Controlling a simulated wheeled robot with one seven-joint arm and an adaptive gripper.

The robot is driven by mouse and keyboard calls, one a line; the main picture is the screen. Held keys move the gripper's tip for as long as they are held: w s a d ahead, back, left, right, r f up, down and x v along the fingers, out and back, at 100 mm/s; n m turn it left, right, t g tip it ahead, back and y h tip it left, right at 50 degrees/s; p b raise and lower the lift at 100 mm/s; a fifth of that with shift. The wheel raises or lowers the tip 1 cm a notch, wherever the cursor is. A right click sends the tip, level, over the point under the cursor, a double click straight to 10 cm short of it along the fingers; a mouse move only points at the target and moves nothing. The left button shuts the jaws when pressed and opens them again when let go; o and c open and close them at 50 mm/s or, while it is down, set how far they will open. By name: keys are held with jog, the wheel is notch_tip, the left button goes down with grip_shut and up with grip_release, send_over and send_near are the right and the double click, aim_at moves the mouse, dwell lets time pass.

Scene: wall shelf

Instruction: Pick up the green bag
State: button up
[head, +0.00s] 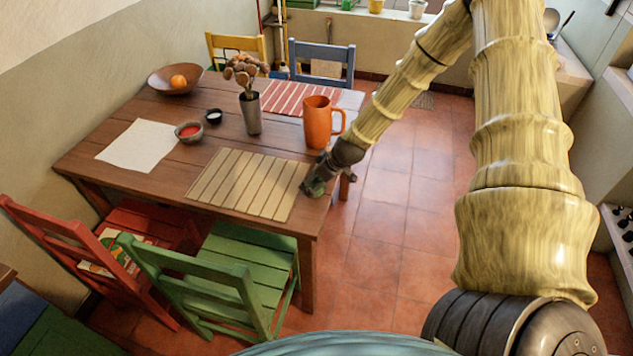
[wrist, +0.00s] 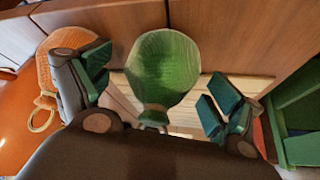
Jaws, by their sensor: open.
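The green bag (wrist: 163,68) is rounded, with a narrow gathered neck toward the bottom of the wrist view. It lies in the space between the two spread fingers of my gripper (wrist: 154,88), and neither finger appears to touch it. In the head view my gripper (head: 318,178) is at the right edge of the wooden table (head: 165,108), beside the slatted mat (head: 243,184). A small green patch shows at its tip there; I cannot tell whether it is the bag or the finger pads.
An orange mug (head: 318,122) stands close behind my gripper. A grey vase with dried flowers (head: 251,113), a red-filled bowl (head: 189,132) and a fruit bowl (head: 160,84) stand farther left. A green chair (head: 245,262) is at the near side. Tiled floor right of the table is clear.

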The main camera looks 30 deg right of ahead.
jog(key=shift+w+a+f, duration=0.1)
jog(key=shift+w+f, duration=0.2)
jog(key=shift+f, duration=0.2)
jog(key=c, duration=1.3)
jog(key=shift+r, duration=0.1)
